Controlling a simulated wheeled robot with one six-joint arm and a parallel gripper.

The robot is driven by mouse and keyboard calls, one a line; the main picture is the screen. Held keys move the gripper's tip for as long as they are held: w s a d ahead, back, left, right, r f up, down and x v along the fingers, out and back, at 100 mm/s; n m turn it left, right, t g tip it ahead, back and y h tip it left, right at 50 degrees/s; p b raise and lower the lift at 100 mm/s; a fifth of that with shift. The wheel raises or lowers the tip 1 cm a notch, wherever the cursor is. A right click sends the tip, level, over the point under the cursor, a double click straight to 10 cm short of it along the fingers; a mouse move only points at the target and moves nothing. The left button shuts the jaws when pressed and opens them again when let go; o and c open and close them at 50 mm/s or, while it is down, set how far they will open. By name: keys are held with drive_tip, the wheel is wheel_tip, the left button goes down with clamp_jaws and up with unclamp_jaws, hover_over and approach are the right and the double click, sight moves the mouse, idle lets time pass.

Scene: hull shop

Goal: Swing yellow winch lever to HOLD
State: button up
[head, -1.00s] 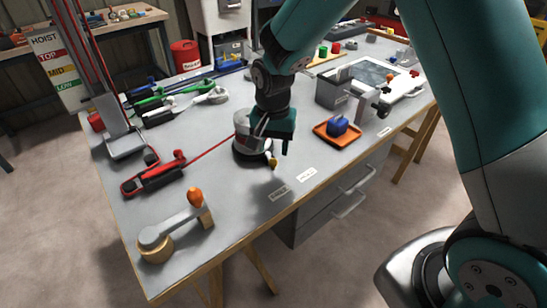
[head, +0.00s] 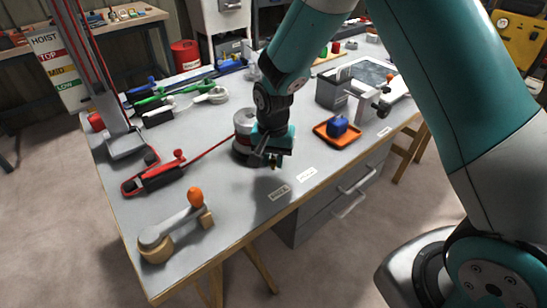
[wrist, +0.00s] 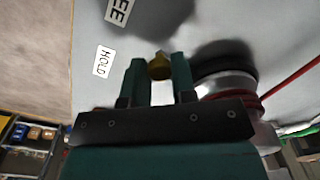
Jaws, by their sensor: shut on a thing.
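The winch (head: 243,123), a grey drum with red line on a dark base, stands near the middle of the bench. My gripper (head: 268,161) is low at its front right side. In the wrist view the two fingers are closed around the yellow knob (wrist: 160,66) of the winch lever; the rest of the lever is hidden. In the head view my gripper covers the knob. The HOLD label (wrist: 103,61) lies beside the left finger, with the FREE label (wrist: 118,10) farther up. In the head view, FREE (head: 278,191) is left of HOLD (head: 307,174).
A red line runs left from the winch to a red clutch block (head: 158,176). An orange-knobbed lever (head: 178,228) stands at the front left corner. An orange tray (head: 336,142) with a blue object sits to the right. The bench top around the two labels is clear.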

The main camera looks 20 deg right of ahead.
drive_tip(key=shift+d, duration=0.1)
drive_tip(key=n, duration=0.1)
drive_tip(key=d+n, duration=0.1)
drive_tip(key=n, duration=0.1)
drive_tip(key=d+n+p, duration=0.1)
drive_tip(key=n, duration=0.1)
drive_tip(key=shift+w+d, duration=0.15)
drive_tip(key=shift+d, duration=0.1)
drive_tip(key=shift+w+d+n+p, duration=0.2)
drive_tip(key=shift+d+n, duration=0.15)
drive_tip(key=shift+n, duration=0.5)
drive_tip(key=shift+w+d+n+p, duration=0.1)
drive_tip(key=shift+w+d+n, duration=0.2)
drive_tip(key=shift+n, duration=0.5)
drive_tip(key=shift+w+d+n+p, duration=0.15)
drive_tip(key=shift+d+n, duration=0.2)
drive_tip(key=shift+n, duration=0.5)
drive_tip(key=o, duration=0.9)
drive_tip(key=shift+r, duration=0.1)
wheel_tip(320, 180, up, 17)
drive_tip(key=shift+r+b, duration=0.15)
drive_tip(key=shift+b, duration=0.25)
